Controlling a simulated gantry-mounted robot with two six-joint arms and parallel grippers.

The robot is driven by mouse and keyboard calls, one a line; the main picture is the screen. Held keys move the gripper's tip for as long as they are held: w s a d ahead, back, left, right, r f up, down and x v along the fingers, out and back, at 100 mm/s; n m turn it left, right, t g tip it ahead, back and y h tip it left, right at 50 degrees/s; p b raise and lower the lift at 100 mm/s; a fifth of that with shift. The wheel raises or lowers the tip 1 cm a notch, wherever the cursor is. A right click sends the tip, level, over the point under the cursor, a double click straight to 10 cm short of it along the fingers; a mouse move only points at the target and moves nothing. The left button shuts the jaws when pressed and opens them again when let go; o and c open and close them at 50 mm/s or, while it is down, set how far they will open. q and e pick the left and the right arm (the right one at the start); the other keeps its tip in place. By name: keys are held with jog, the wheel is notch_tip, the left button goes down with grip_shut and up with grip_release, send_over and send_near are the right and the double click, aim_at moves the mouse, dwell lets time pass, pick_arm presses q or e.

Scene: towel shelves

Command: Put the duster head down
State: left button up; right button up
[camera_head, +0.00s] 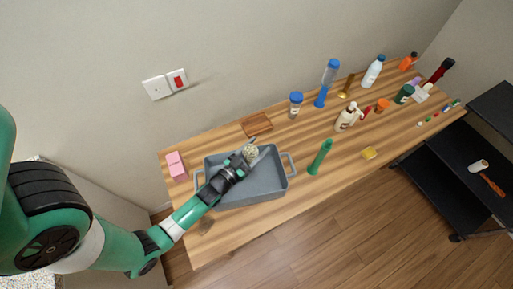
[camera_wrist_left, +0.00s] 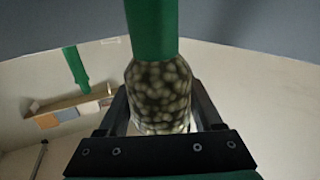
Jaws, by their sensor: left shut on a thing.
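A green upright handle-like piece (camera_head: 320,157) stands on the wooden table right of the tray. My right gripper is not in view.
The tray has handles at both sides. A pink block (camera_head: 177,166) lies left of it, and a brown wooden board (camera_head: 257,124) behind it. Several bottles, including a blue one (camera_head: 327,83), crowd the right half of the table (camera_head: 225,235). A black shelf cart (camera_head: 440,170) stands at the right.

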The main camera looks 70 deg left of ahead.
aim_at(245, 159)
pick_arm(q)
jog(key=shift+f+b, duration=0.4)
jog(key=shift+f, duration=0.15)
jog(key=o, duration=1.4)
jog(key=shift+c, duration=0.2)
jog(key=shift+r, duration=0.3)
jog(key=v, duration=0.2)
jog(key=p+v, duration=0.1)
jog(key=v, duration=0.4)
jog(key=shift+s+d+r+p, duration=0.15)
jog(key=shift+s+r+p, duration=0.1)
jog(key=shift+r+p, duration=0.1)
